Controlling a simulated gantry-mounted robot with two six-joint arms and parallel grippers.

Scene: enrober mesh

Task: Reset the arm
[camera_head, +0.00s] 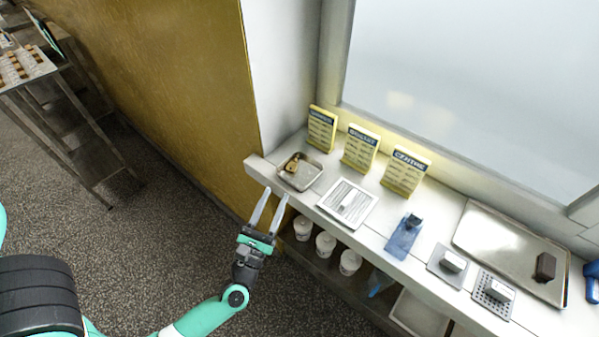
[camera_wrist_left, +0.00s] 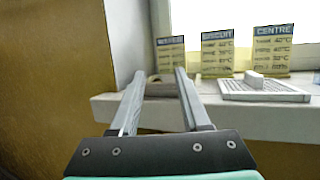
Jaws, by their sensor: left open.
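My left gripper (camera_head: 269,209) is open and empty, in front of the counter's left end in the head view. Its two fingers also show in the left wrist view (camera_wrist_left: 158,100), apart, pointing toward the counter edge. A small metal tray (camera_head: 312,177) with brown pieces sits at the counter's left end. My right gripper is not in view.
Yellow cards (camera_head: 322,129) stand along the window. Farther right are a blue item (camera_head: 403,238), small plates and a large metal tray (camera_head: 500,245) with a dark block. White cups (camera_head: 326,244) sit on the lower shelf. A metal rack (camera_head: 95,158) stands far left; floor between is clear.

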